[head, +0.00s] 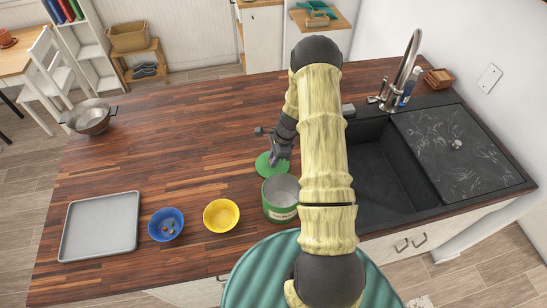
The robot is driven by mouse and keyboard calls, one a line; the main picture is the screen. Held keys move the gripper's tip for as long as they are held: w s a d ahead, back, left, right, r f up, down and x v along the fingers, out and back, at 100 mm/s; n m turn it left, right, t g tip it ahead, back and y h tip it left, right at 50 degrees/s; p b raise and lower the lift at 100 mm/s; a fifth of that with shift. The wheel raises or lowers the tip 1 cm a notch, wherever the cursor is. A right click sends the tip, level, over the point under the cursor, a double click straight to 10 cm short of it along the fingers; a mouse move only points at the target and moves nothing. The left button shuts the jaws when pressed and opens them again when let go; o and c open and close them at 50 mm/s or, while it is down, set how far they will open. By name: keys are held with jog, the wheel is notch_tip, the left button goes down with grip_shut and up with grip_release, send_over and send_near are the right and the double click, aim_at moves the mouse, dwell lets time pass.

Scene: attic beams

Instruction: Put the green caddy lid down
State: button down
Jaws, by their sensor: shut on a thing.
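The green caddy lid (264,168) is a flat green disc over the wooden counter, just behind the caddy. My gripper (273,160) points down at the lid and is shut on it near its middle; the fingertips are small and partly hidden. I cannot tell whether the lid touches the counter or hangs slightly above it. The green caddy (279,213) stands upright and open-topped on the counter, in front of the lid and partly beside my arm. Its grey inside shows.
A yellow bowl (221,229), a blue bowl (166,237) with small bits and a grey tray (100,226) lie left of the caddy. A metal colander (90,117) sits at the far left. The sink (378,185) is right of my arm. The counter's middle left is clear.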

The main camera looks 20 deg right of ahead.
jog(key=shift+f, duration=0.2)
jog(key=c, duration=1.3)
grip_release()
jog(key=shift+r, duration=0.1)
jog(key=b+v, duration=0.3)
jog(key=v, duration=0.9)
jog(key=shift+r, duration=0.2)
